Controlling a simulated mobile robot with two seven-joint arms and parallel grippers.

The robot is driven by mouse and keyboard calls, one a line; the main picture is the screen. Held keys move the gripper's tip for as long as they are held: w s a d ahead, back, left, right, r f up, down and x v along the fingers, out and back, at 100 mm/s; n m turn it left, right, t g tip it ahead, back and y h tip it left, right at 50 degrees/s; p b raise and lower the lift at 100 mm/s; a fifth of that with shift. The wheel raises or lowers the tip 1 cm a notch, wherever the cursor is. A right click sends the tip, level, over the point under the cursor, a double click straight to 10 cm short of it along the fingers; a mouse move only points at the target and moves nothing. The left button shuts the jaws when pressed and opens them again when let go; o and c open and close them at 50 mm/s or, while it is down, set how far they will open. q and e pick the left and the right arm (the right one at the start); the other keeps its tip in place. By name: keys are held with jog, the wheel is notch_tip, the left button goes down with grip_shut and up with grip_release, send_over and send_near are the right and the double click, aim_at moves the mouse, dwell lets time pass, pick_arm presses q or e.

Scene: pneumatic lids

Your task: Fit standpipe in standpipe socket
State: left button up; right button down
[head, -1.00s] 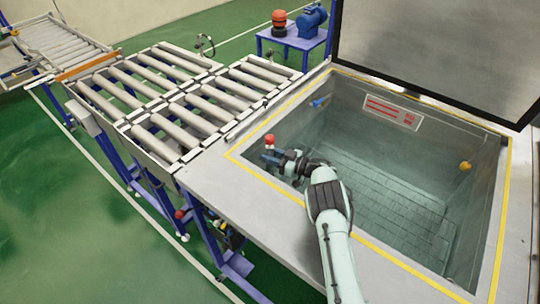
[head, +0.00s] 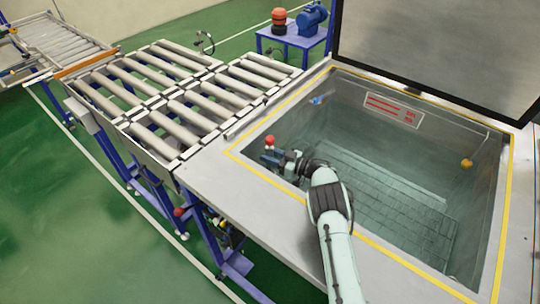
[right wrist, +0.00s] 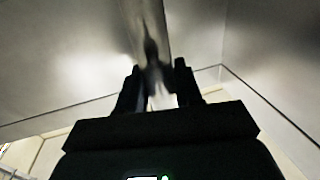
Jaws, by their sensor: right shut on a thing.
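My right gripper (head: 271,156) is at the left end of the open tank, just inside its yellow-edged rim. In the right wrist view the gripper (right wrist: 158,82) is shut on a blurred, grey, tube-like thing (right wrist: 148,30), which I take to be the standpipe. In the head view a red knob-like top (head: 269,141) shows just above the gripper; the rest of what it holds is hidden or too small to tell. I cannot make out the standpipe socket in either view. My left gripper is out of view.
The tank's raised lid (head: 440,50) stands behind it. A small blue thing (head: 318,99) and a yellow thing (head: 467,163) show by the tank walls. A roller conveyor (head: 180,100) adjoins the tank's left side. The tank's middle is free of large objects.

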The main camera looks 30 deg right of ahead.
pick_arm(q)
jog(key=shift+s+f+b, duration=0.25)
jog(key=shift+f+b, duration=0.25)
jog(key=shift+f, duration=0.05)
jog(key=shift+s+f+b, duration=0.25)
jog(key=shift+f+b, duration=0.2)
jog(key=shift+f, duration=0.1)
pick_arm(e)
jog(key=shift+f, duration=1.4)
